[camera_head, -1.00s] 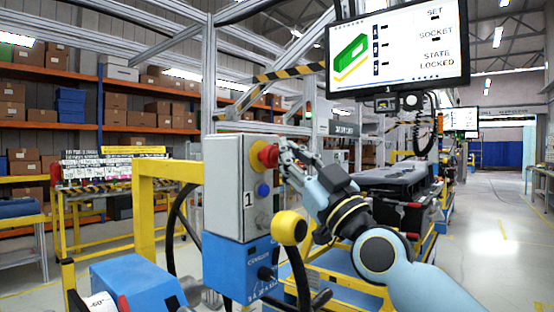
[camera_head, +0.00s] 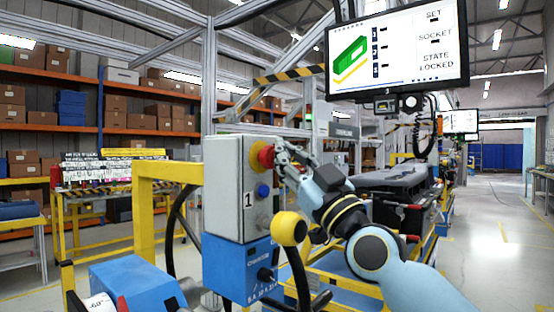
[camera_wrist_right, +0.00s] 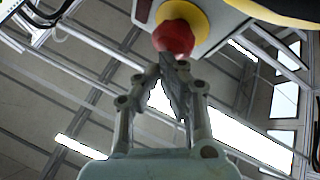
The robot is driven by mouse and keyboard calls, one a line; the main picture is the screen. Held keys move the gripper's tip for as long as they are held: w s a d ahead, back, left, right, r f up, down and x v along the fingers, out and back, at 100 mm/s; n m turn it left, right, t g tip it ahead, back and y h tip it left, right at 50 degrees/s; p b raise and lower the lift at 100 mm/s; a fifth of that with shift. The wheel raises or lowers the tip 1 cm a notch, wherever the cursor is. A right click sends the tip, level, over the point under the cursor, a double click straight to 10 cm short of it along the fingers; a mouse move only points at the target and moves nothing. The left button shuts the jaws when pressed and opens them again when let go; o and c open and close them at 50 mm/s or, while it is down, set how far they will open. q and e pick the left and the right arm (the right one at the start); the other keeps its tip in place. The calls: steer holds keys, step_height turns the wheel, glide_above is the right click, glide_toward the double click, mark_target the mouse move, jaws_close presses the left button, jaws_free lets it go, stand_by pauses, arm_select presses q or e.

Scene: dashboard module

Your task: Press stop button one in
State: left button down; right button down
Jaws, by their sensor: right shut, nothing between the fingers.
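Stop button one is the red mushroom button (camera_head: 266,155) on a yellow base, high on the side of the grey control box (camera_head: 224,190) marked 1. My right gripper (camera_head: 281,152) is shut and empty, its fingertips right at the button's face. In the right wrist view the red button (camera_wrist_right: 174,38) stands out from its yellow base, and the shut fingertips (camera_wrist_right: 172,60) meet or nearly meet its edge. I cannot tell whether they touch. The left gripper is not in view.
A blue button (camera_head: 263,190) sits below the red one. A blue charger box (camera_head: 238,268) hangs under the control box. A yellow ball-topped post (camera_head: 289,228) stands close below my right arm. A monitor (camera_head: 398,50) hangs above, reading STATE LOCKED.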

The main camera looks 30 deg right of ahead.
steer(key=shift+s+d+p, duration=0.3)
steer(key=shift+s+p, duration=0.35)
steer(key=shift+s, duration=0.05)
steer(key=s+p, duration=0.1)
steer(key=s+d+p, duration=0.1)
steer(key=s, duration=0.1)
steer(key=s+d+p, duration=0.1)
steer(key=p, duration=0.1)
steer(key=shift+s, duration=0.35)
steer(key=shift+a, duration=0.1)
stand_by(0.7)
